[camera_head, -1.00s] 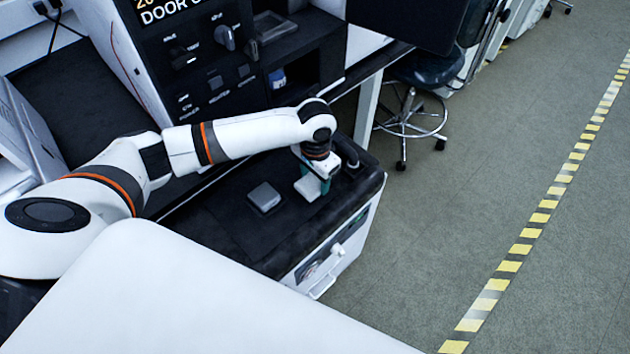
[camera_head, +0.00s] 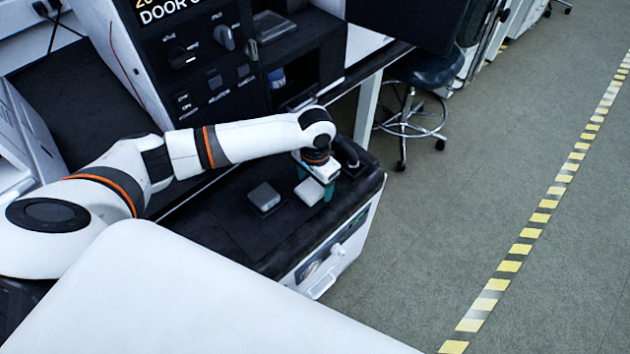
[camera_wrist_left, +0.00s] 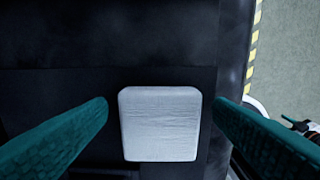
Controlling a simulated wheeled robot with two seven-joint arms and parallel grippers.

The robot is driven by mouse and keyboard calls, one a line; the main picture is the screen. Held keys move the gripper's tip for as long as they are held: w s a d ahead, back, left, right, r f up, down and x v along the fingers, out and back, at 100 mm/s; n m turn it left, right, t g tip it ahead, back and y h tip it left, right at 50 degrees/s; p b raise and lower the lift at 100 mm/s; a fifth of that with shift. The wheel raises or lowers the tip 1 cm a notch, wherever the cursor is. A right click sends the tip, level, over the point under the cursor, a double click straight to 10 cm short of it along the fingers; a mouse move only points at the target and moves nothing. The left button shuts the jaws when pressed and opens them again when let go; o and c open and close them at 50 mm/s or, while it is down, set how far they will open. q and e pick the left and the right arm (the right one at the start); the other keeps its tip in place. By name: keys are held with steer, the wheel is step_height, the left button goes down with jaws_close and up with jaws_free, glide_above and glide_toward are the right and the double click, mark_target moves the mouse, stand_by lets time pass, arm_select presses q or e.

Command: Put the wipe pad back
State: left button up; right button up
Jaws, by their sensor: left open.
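The wipe pad (camera_wrist_left: 160,124) is a white, rounded square between my left gripper's teal fingers in the left wrist view. A narrow gap shows on each side of it. In the head view the white pad (camera_head: 309,192) shows below my left gripper (camera_head: 315,182), over the black cabinet top (camera_head: 230,215). I cannot tell whether it rests flat on that top. My left gripper is open around the pad and points down. A grey square block (camera_head: 264,196) sits just left of the pad.
An instrument (camera_head: 200,60) with knobs and a display stands behind the cabinet. A dark rounded object (camera_head: 347,152) is close to the right of my gripper. A stool (camera_head: 415,100) stands on the floor beyond. The black top in front of the block is clear.

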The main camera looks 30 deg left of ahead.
mark_target(315, 186)
arm_select(q)
step_height(315, 186, up, 12)
steer(key=shift+p, duration=0.35)
stand_by(0.5)
